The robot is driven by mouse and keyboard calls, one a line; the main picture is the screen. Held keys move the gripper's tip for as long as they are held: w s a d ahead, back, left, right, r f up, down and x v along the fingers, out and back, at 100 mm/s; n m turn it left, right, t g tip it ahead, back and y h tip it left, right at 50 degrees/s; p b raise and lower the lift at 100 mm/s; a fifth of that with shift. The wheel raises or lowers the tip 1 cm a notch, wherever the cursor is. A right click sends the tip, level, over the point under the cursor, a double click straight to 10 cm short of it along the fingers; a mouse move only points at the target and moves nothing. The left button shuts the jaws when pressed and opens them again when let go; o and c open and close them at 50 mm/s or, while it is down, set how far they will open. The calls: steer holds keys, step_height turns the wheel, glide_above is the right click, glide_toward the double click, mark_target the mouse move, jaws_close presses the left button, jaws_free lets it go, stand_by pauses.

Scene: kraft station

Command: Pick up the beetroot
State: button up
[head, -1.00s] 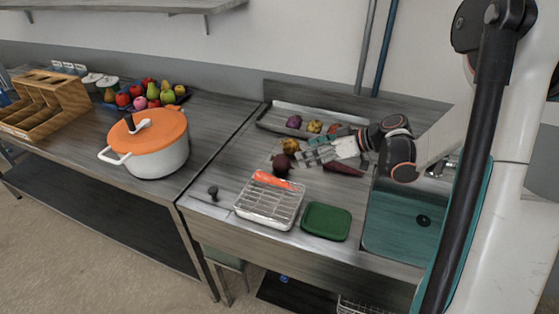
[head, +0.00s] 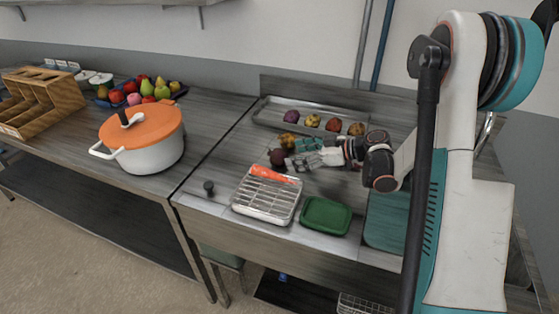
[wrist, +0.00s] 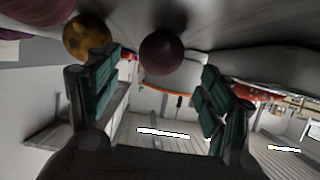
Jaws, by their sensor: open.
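The beetroot (head: 277,157) is a dark purple ball on the steel counter, left of my gripper. My gripper (head: 293,154) reaches in from the right, low over the counter, with its fingers spread and pointing at the beetroot. In the wrist view, the beetroot (wrist: 161,52) shows centred between the two open teal fingers of my gripper (wrist: 162,68), at or just past their tips. I cannot tell whether a finger touches it. Nothing is held.
A yellow-brown vegetable (head: 288,140) lies close behind the beetroot, near one finger; it also shows in the wrist view (wrist: 86,36). A carrot (head: 275,175) lies on a wire-topped tray (head: 264,200) in front. A green board (head: 326,216), back tray (head: 268,112) and orange-lidded pot (head: 150,155) stand around.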

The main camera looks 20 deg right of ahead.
mark_target(287, 156)
steer(key=shift+b+x, duration=1.1)
steer(key=shift+x, duration=1.6)
steer(key=shift+r, duration=0.1)
steer(key=c, duration=1.2)
